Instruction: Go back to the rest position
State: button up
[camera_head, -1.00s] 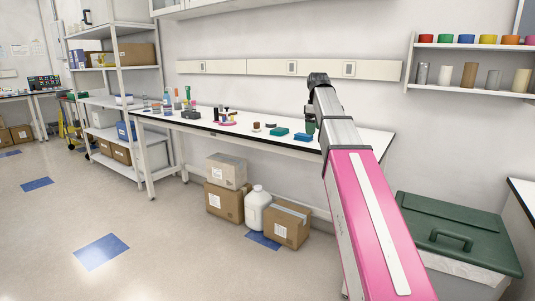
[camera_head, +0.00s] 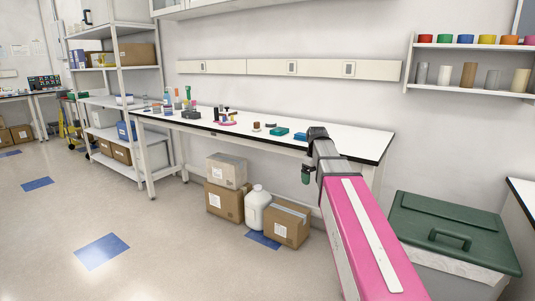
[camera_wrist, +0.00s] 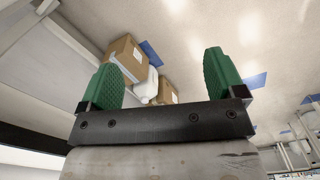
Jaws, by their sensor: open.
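My gripper (camera_wrist: 162,82) shows in the wrist view with its two green fingers spread wide apart and nothing between them. In the head view, my gripper (camera_head: 306,176) hangs at the end of my pink and grey arm, in front of the right end of the white bench (camera_head: 352,141) and below the level of its top. Only a small green part of it shows there. It is apart from the objects on the bench.
Cardboard boxes (camera_head: 288,224) and a white jug (camera_head: 257,207) stand on the floor under the bench. A green-lidded bin (camera_head: 450,216) stands at the right. A shelf rack (camera_head: 150,90) stands at the left. The floor (camera_head: 150,215) at the front left is clear.

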jog(key=s+f+m, duration=0.3)
jog(key=s+f, duration=0.6)
jog(key=f, duration=0.4)
jog(key=s+f+m, duration=0.4)
jog(key=s+f, duration=0.6)
jog(key=f, duration=0.4)
jog(key=shift+f, duration=0.15)
